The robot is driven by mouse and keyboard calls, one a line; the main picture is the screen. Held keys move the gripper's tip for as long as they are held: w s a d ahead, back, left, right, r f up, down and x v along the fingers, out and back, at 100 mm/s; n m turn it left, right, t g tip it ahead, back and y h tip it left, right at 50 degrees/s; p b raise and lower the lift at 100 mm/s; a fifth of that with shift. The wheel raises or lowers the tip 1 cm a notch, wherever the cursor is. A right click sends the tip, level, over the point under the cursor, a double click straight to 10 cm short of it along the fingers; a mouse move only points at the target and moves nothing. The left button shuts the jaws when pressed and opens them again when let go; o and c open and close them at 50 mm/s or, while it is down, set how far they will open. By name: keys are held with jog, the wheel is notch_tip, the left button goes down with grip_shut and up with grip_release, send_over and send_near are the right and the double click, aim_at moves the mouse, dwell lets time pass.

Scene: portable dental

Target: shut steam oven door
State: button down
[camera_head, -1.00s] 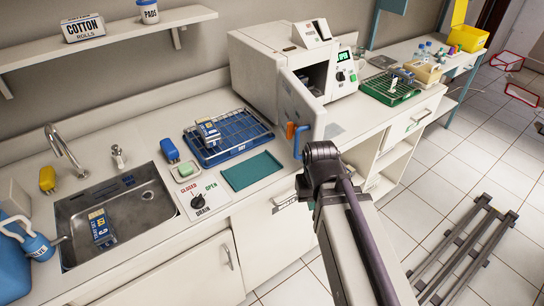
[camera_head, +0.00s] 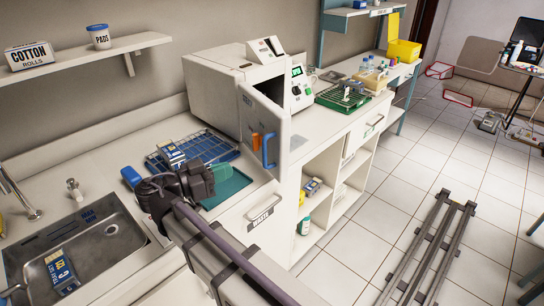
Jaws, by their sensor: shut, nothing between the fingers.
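The steam oven (camera_head: 212,98) is a white box on the counter against the wall. Its door (camera_head: 264,128) stands wide open, swung out toward the front of the counter. The door has a blue handle (camera_head: 269,152) and an orange latch piece (camera_head: 256,140). The oven's dark opening shows only partly behind the door. My gripper (camera_head: 203,181) is the dark blocky end of my arm, left of the door and apart from it in the picture, over the counter's front. Its fingers are hard to make out and hold nothing visible.
The sink (camera_head: 50,268) is at lower left. Open shelves are below the counter.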

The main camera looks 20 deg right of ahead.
aim_at(280, 150)
jog(key=shift+m, duration=0.3)
jog(key=x, duration=1.4)
jog(key=shift+r, duration=0.25)
jog(key=shift+d, duration=0.15)
